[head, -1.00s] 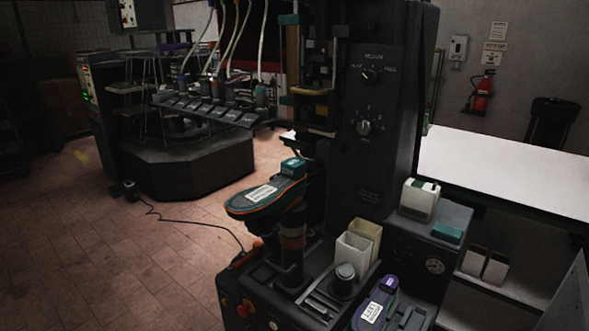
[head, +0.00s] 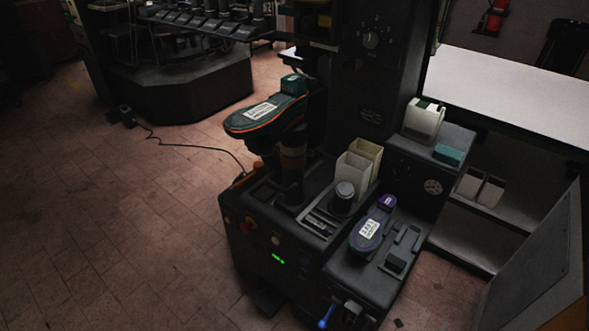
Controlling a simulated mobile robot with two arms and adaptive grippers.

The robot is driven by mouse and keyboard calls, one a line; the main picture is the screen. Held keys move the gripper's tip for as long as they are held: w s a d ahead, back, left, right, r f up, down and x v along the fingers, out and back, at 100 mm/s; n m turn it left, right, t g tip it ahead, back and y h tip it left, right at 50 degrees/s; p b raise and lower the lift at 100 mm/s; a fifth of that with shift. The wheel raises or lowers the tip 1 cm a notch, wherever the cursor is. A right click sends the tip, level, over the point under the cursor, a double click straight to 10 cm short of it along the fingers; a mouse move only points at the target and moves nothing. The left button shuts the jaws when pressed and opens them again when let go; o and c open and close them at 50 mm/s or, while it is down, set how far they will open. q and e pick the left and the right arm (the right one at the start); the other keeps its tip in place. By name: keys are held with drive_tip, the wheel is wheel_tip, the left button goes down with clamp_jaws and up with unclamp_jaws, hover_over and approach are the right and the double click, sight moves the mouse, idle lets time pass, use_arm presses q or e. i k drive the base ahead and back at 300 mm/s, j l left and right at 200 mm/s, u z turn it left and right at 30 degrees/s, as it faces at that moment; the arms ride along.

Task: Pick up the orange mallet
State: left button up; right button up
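I cannot make out a clear orange mallet in the head view. A small orange patch (head: 238,179) shows at the left edge of the heel press's base, below the green shoe sole; I cannot tell whether it is part of the mallet. Neither of my grippers is in view.
The heel press (head: 300,262) holds a green sole with an orange edge (head: 262,116) on its post. A purple-heeled sole (head: 368,240) lies on the right shelf near pale bins (head: 353,170). A white table (head: 510,95) stands behind right.

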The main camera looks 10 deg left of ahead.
sight(259, 174)
drive_tip(key=i+j+z, duration=0.25)
drive_tip(key=j, duration=0.15)
drive_tip(key=j+z, duration=0.25)
drive_tip(key=j, duration=0.15)
drive_tip(key=i+j+z, duration=0.25)
drive_tip(key=j, duration=0.2)
drive_tip(key=j+z, duration=0.25)
drive_tip(key=j, duration=0.2)
